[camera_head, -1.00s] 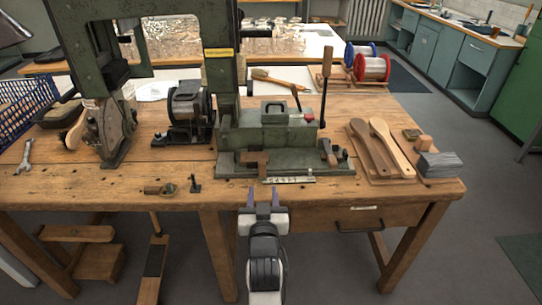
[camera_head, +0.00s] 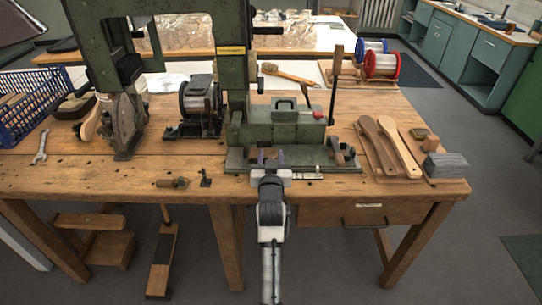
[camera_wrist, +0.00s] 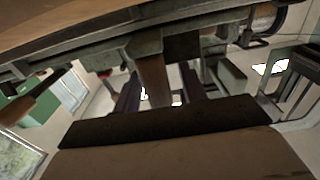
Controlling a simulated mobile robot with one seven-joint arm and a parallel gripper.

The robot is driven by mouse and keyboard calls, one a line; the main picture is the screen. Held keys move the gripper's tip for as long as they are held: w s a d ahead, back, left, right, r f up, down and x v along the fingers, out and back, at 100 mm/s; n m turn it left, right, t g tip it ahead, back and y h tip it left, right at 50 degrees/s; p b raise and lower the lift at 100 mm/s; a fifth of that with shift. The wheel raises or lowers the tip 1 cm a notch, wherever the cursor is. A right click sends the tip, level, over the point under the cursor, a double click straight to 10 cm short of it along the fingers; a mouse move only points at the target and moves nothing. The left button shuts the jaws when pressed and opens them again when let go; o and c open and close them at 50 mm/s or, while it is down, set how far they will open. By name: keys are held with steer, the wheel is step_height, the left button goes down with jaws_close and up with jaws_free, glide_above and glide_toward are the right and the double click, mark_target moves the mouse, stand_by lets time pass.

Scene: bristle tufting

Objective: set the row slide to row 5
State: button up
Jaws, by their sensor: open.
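The green tufting machine (camera_head: 282,128) stands on the wooden bench. At its front edge is the row slide's brown wooden handle (camera_head: 270,154), partly hidden by my gripper. A pale number scale (camera_head: 307,175) lies to the right of the gripper; its digits are too small to read now. My gripper (camera_head: 271,157) is open at the machine's front, one purple finger on each side of the handle. In the wrist view the brown handle (camera_wrist: 152,80) shows between the two spread fingers (camera_wrist: 160,92). I cannot tell whether either finger touches it.
A wooden-handled lever (camera_head: 334,85) rises at the machine's right, with a smaller wooden handle (camera_head: 337,150) below it. Wooden brush backs (camera_head: 390,145) lie farther right. A small metal part (camera_head: 206,178) and a brass-coloured piece (camera_head: 173,183) lie left of my gripper.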

jaws_close()
steer(key=shift+a, duration=0.1)
stand_by(0.4)
